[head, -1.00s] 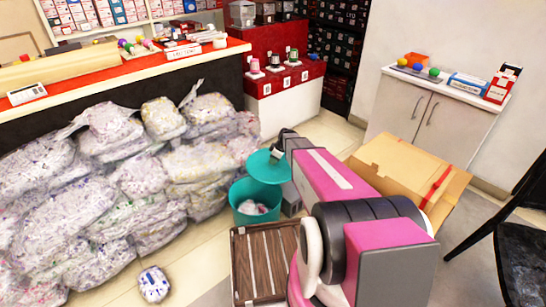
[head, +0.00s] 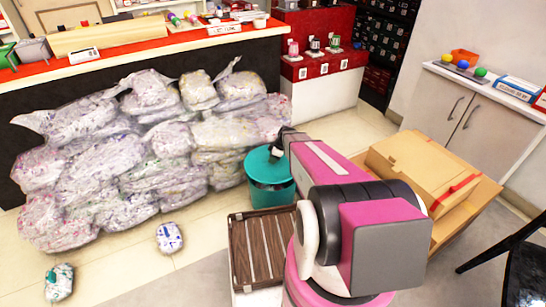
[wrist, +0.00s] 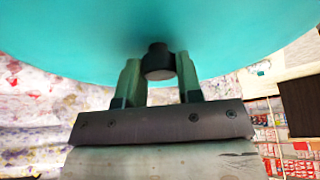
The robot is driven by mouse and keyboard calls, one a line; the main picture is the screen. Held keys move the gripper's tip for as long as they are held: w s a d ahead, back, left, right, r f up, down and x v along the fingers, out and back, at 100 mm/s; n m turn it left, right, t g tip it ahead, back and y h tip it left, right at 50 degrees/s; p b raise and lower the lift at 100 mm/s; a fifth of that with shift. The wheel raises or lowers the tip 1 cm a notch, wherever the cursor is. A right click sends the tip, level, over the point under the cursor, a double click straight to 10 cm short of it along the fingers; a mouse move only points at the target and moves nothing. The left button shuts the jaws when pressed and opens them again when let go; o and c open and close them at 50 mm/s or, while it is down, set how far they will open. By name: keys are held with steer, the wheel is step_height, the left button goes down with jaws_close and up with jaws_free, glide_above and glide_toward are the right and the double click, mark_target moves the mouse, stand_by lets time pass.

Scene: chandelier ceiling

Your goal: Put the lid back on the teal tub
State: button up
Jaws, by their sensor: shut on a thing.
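The teal tub (head: 271,196) stands on the floor in front of the stacked bags in the head view. The teal lid (head: 265,161) is over its mouth and hides the inside. I cannot tell whether the lid touches the rim. In the wrist view the lid's underside or top face (wrist: 70,35) fills the upper part. My gripper (wrist: 160,70) is shut on the lid's dark knob (wrist: 157,60), with one green finger on each side. In the head view my arm partly hides the gripper and the tub's right side.
A brown slatted crate (head: 240,262) stands just in front of the tub. Cardboard boxes (head: 425,170) are to the right. Stacked clear bags (head: 130,160) are close on the left, with two small bundles (head: 169,237) on open floor.

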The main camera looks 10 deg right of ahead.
steer(key=shift+d+f, duration=0.1)
steer(key=shift+f, duration=2.5)
steer(key=shift+f, duration=0.15)
stand_by(0.3)
steer(key=o, duration=1.5)
steer(key=shift+o, duration=0.2)
steer(key=shift+r, duration=3.55)
jaws_close()
steer(key=shift+f, duration=1)
